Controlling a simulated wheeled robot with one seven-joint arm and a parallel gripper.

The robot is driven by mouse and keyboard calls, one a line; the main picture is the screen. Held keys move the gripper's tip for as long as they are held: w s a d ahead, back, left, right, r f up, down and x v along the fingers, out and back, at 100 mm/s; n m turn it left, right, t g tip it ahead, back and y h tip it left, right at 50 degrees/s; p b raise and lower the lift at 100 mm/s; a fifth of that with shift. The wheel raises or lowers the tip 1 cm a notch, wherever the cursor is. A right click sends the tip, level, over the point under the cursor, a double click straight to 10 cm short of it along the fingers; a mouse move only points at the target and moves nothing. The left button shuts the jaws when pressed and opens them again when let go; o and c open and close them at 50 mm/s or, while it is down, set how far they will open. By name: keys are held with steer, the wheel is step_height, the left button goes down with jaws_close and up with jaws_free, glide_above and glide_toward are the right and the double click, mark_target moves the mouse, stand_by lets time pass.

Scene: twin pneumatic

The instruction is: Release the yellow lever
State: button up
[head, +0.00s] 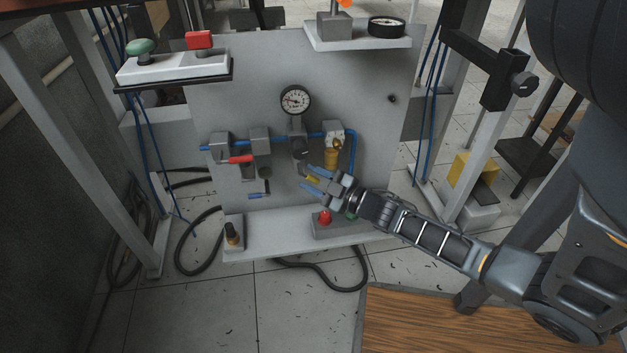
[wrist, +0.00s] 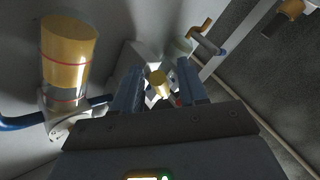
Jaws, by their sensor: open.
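The yellow lever (head: 312,179) shows as a small yellow piece in front of the grey panel, below the middle valve. In the wrist view its yellow end (wrist: 157,83) lies between my two blue fingers. My gripper (head: 310,177) is open around the lever, with one finger on each side. It also shows in the wrist view (wrist: 158,75). I cannot tell whether a finger touches the lever. The lever's root is partly hidden by my fingers.
A yellow cylinder (head: 331,156) hangs close to my gripper; it is large in the wrist view (wrist: 68,52). A red lever (head: 241,159) and a pressure gauge (head: 296,100) are on the panel. A red button (head: 324,217) sits on the shelf (head: 275,236) below. A wooden table (head: 480,318) stands in front.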

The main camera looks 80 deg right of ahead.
jaws_close()
steer(key=shift+r, duration=0.1)
steer(key=shift+r+n+p, duration=0.3)
steer(key=shift+r+p, duration=0.05)
steer(key=shift+p, duration=0.75)
steer(key=shift+s+n+g+p, duration=0.2)
steer(key=shift+n+g+p, duration=0.3)
steer(key=shift+g+p, duration=0.5)
steer(key=shift+f, duration=0.15)
jaws_free()
